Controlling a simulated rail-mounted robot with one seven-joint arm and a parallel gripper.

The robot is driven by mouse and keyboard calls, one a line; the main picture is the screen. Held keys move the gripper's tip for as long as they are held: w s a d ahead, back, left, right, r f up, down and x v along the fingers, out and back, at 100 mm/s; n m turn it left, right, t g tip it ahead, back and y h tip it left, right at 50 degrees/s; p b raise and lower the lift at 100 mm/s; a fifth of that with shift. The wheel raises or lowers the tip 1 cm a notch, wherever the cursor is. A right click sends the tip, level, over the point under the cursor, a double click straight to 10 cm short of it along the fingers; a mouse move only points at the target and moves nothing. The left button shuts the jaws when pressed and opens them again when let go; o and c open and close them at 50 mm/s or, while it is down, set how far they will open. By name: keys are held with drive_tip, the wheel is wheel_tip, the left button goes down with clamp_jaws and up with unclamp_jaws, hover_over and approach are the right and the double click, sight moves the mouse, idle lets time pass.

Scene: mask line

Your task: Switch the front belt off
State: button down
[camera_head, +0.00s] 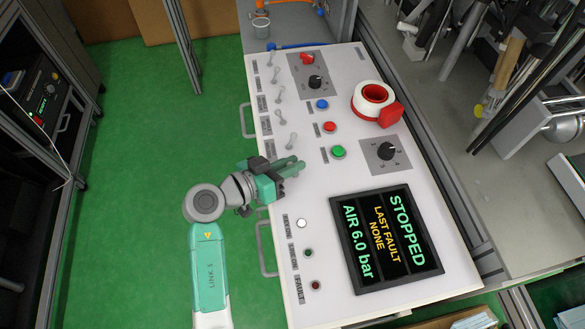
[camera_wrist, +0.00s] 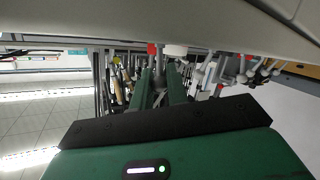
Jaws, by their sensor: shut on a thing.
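A white control panel (camera_head: 325,215) has a column of metal toggle switches (camera_head: 281,119) along its left side, each beside a small label too small to read. The lowest one I can see clearly (camera_head: 292,142) is just above my gripper. My gripper (camera_head: 296,166) is low over the panel's left edge, below that switch, its green fingers pointing right. In the wrist view its fingers (camera_wrist: 161,88) are close together. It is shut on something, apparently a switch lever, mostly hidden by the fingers. I cannot tell which label it belongs to.
The display (camera_head: 386,238) reads STOPPED, LAST FAULT NONE, AIR 6.0 bar. Blue (camera_head: 322,104), red (camera_head: 330,127) and green (camera_head: 338,152) buttons, a black knob (camera_head: 387,152) and a red-and-white round part (camera_head: 374,95) lie right of the switches. A white lamp (camera_head: 301,223) is below my gripper.

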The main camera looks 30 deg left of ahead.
drive_tip(key=shift+b, duration=0.3)
drive_tip(key=c, duration=1.4)
unclamp_jaws()
drive_tip(key=shift+c, duration=0.2)
drive_tip(key=shift+s, duration=0.1)
drive_tip(key=p+v, duration=0.2)
drive_tip(key=v, duration=0.5)
drive_tip(key=shift+s+a, duration=0.3)
drive_tip(key=shift+s, duration=0.05)
